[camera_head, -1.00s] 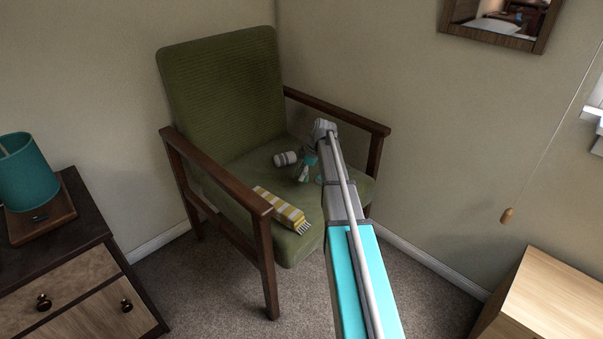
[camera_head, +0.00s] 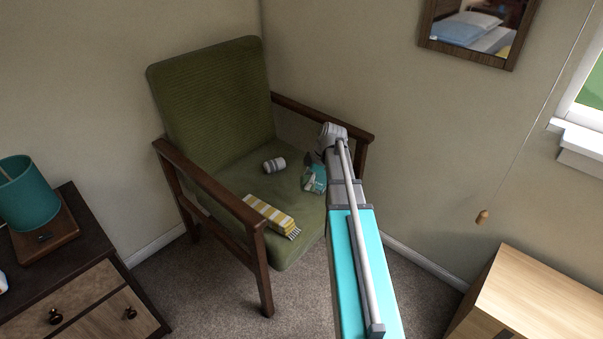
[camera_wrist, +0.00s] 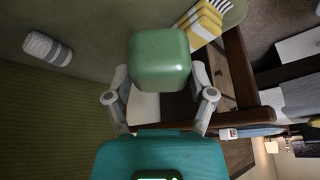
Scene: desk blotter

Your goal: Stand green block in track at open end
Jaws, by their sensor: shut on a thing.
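A green block (camera_wrist: 160,60) with rounded edges sits between the two grey fingers of my gripper (camera_wrist: 160,84) in the wrist view. My gripper is shut on it. In the head view, my gripper (camera_head: 314,177) is over the right part of the armchair's green seat, and the block is too small and too covered there to tell clearly. I cannot make out a track or its open end in either view.
A grey-white striped roll (camera_head: 275,165) and a yellow-striped folded cloth (camera_head: 270,215) lie on the green armchair seat (camera_head: 235,185). Wooden armrests (camera_head: 212,187) flank the seat. A dark dresser (camera_head: 75,270) with a teal lamp (camera_head: 27,198) stands left; a pale wooden cabinet (camera_head: 530,300) stands right.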

